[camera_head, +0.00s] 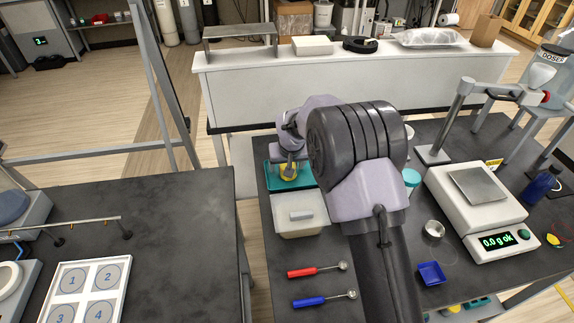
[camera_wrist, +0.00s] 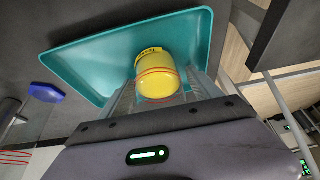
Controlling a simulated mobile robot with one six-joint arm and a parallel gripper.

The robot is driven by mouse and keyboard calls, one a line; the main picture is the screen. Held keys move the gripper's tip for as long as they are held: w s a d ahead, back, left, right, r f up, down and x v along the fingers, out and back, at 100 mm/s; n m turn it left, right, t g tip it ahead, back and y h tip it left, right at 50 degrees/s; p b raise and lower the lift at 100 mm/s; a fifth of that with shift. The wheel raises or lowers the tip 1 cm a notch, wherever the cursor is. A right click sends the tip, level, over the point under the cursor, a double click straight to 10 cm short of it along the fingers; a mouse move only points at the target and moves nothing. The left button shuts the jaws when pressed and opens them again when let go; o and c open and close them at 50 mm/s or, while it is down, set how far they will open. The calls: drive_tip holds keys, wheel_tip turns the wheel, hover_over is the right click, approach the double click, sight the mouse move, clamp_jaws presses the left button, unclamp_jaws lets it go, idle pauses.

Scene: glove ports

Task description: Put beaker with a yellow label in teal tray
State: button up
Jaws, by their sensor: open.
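The beaker with a yellow label (camera_wrist: 156,73) is at the teal tray (camera_wrist: 85,68), over its inner floor near the edge closest to my gripper in the wrist view. It looks yellow, with thin red-orange lines around its near part. My gripper (camera_wrist: 165,84) is open, with one finger on each side of the beaker. Whether either finger touches it cannot be told. In the head view the tray (camera_head: 273,183) is at the far left of the right-hand bench, and the yellow beaker (camera_head: 288,173) shows partly below my gripper (camera_head: 290,165). The beaker's base is hidden.
Red (camera_head: 315,270) and blue (camera_head: 322,299) scoops lie nearer. A balance (camera_head: 480,210) and a blue dish (camera_head: 431,273) are to the right. A gap separates the left bench (camera_head: 190,235).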

drive_tip(key=s+d+r+m+p, duration=0.15)
drive_tip(key=s+d+r, duration=0.35)
drive_tip(key=s+r, duration=0.65)
drive_tip(key=s+d+r+m+p, duration=0.15)
drive_tip(key=s+d+r, duration=0.25)
drive_tip(key=s+r, duration=0.7)
drive_tip(key=s+d+r+m, duration=0.1)
drive_tip(key=s, duration=0.8)
drive_tip(key=s+d+r+m+t+y, duration=0.1)
drive_tip(key=s+d+r+m, duration=0.1)
drive_tip(key=s, duration=0.7)
drive_tip(key=shift+d+r+m, duration=0.15)
drive_tip(key=shift+r+m, duration=0.1)
drive_tip(key=shift+m, duration=0.05)
drive_tip(key=shift+f, duration=0.15)
wheel_tip(320, 180, down, 4)
drive_tip(key=b, duration=0.5)
drive_tip(key=shift+f, duration=0.2)
